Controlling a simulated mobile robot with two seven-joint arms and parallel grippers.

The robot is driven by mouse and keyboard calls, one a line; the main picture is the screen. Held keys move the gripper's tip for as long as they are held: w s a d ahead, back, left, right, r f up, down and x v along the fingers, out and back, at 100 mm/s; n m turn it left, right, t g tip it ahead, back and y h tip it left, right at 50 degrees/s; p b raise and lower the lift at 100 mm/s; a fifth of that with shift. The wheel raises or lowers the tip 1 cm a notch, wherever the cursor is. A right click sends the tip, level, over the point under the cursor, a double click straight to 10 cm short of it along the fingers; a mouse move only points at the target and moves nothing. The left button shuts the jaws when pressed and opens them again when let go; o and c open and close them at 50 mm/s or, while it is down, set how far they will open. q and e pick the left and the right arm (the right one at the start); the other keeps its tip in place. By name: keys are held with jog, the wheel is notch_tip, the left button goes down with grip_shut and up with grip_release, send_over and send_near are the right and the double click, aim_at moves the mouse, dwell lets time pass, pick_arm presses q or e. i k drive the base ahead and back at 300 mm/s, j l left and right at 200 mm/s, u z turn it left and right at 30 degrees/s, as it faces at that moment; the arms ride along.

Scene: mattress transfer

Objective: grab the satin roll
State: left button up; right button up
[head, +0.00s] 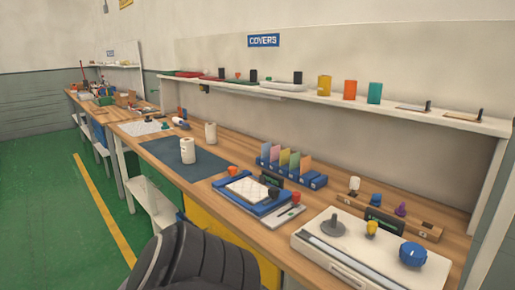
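Two pale upright rolls stand on the long wooden workbench (228,148). One white roll (188,151) is on the dark blue mat (166,156). The other, a cream-white roll (211,134), stands just behind it to the right, near the mat's far edge. No label is readable, so I cannot tell which of them is satin. Neither roll is touched by anything of mine. Neither my left nor my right gripper shows in the head view.
Right of the mat are a blue tray with a quilted white pad (248,190), a card rack (290,166) and a white machine (370,250). A shelf (310,95) runs above. A dark ridged shape covers the bottom. Green floor (60,220) lies open at left.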

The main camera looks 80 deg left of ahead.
aim_at(188, 144)
jog(key=u, duration=3.1)
jog(key=z, duration=0.4)
jog(key=i+j+z, duration=0.15)
jog(key=z, duration=0.3)
jog(key=j+z, duration=0.4)
jog(key=i+j+z, duration=0.2)
jog(key=j, duration=0.15)
jog(key=j+z, duration=0.35)
jog(key=j, duration=1.45)
